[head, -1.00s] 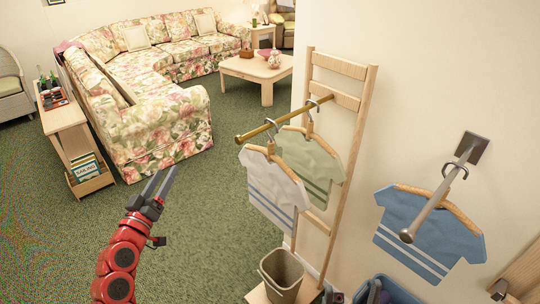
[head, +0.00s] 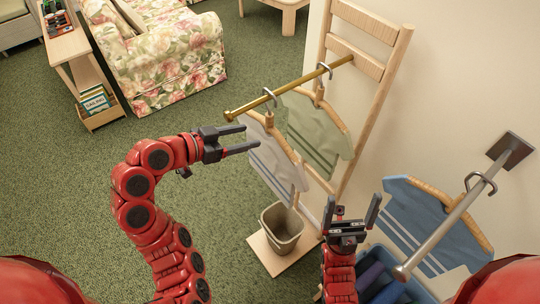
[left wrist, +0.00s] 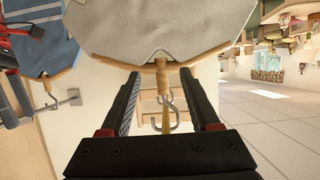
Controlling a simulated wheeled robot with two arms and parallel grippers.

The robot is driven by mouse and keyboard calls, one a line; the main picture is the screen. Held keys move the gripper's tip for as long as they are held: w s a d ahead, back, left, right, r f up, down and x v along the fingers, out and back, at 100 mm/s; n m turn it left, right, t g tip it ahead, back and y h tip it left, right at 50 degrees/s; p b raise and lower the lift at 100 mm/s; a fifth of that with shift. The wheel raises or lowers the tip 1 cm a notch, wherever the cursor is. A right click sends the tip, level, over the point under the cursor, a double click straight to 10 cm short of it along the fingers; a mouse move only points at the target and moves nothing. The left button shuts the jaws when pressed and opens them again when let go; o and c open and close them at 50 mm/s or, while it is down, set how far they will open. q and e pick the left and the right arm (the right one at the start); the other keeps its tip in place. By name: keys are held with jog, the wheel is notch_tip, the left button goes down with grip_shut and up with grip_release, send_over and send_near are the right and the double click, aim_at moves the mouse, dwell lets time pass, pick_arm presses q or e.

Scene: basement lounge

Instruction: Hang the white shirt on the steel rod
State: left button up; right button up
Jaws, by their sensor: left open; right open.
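The white shirt (head: 268,161), with blue stripes near its hem, hangs on a wooden hanger from the outer part of the brass rod (head: 300,84). The steel rod (head: 447,222) juts from the wall at right and carries the blue shirt (head: 428,222). My left gripper (head: 250,138) is open at the left of the white shirt's hanger. In the left wrist view, the hanger's neck and hook (left wrist: 164,88) show between its open fingers, with the white shirt (left wrist: 155,28) above. My right gripper (head: 353,206) is open and empty, below the rods.
A green shirt (head: 318,130) hangs behind the white one on the brass rod, which is fixed to a wooden ladder rack (head: 375,95). A bin (head: 282,229) stands on the rack's base. A blue basket (head: 407,294) lies below the steel rod. Open carpet lies left.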

aim_at(266, 131)
pick_arm(q)
jog(key=p+x, duration=0.1)
jog(key=x, duration=0.2)
jog(key=shift+w+d, duration=0.1)
jog(key=shift+d, duration=0.1)
jog(key=shift+w+d+p, duration=0.1)
jog(key=shift+d+p, duration=0.05)
jog(key=shift+p, duration=0.15)
jog(key=p+x, duration=0.3)
jog(key=x, duration=0.1)
jog(key=shift+w+d, duration=0.15)
jog(key=shift+d, duration=0.05)
jog(key=shift+w+d+f, duration=0.1)
jog(key=shift+d+f, duration=0.05)
jog(key=shift+f, duration=0.05)
jog(key=shift+c, duration=0.7)
grip_shut()
